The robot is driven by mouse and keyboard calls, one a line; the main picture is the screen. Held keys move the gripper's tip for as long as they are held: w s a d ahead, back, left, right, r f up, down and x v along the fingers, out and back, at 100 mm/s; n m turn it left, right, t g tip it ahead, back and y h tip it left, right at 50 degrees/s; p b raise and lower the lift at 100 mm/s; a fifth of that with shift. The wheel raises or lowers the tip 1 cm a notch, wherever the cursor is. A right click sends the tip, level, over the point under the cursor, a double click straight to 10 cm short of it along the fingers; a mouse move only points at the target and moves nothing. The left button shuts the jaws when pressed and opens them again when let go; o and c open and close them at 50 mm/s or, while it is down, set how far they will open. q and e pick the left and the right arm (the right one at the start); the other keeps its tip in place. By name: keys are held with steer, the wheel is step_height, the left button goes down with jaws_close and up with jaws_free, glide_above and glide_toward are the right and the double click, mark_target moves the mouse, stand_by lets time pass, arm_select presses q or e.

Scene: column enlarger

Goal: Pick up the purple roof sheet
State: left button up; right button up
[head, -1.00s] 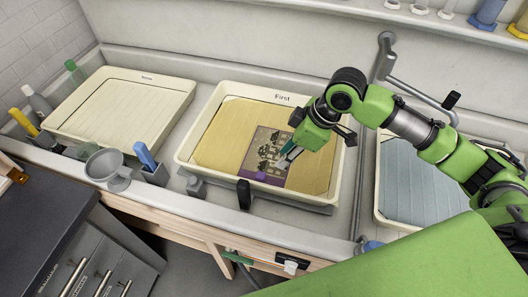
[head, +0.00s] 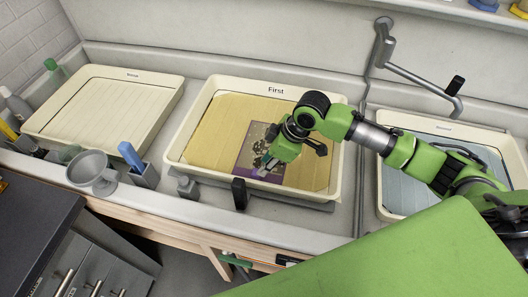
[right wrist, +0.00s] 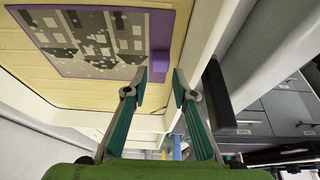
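The purple roof sheet (head: 247,160) lies flat in the cream tray (head: 172,150) labelled "First". It has a purple border and a grey and dark building pattern, and my right arm covers part of it in the head view. In the right wrist view the sheet (right wrist: 100,42) is at the upper left, with a raised purple tab (right wrist: 160,64) at its edge. My right gripper (head: 264,166) is over the sheet's front part. In the wrist view its green-padded fingers (right wrist: 160,85) are open, with nothing between them, and the tab shows just beyond them. My left gripper is not in view.
Another cream tray (head: 105,105) stands at the left, and a tray with bluish contents (head: 400,190) at the right. A black clip (head: 239,194) rises at the front rim. A grey funnel-like cup (head: 92,170) and a blue-handled tool (head: 131,156) stand front left.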

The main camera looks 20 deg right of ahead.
steer(key=shift+w+a+f, duration=0.2)
steer(key=shift+a+f, duration=0.05)
steer(key=shift+f, duration=0.3)
steer(key=p+x, duration=0.2)
steer(key=x, duration=0.2)
steer(key=shift+a+f, duration=0.1)
steer(key=shift+a, duration=0.05)
steer(key=shift+f, duration=0.2)
jaws_close()
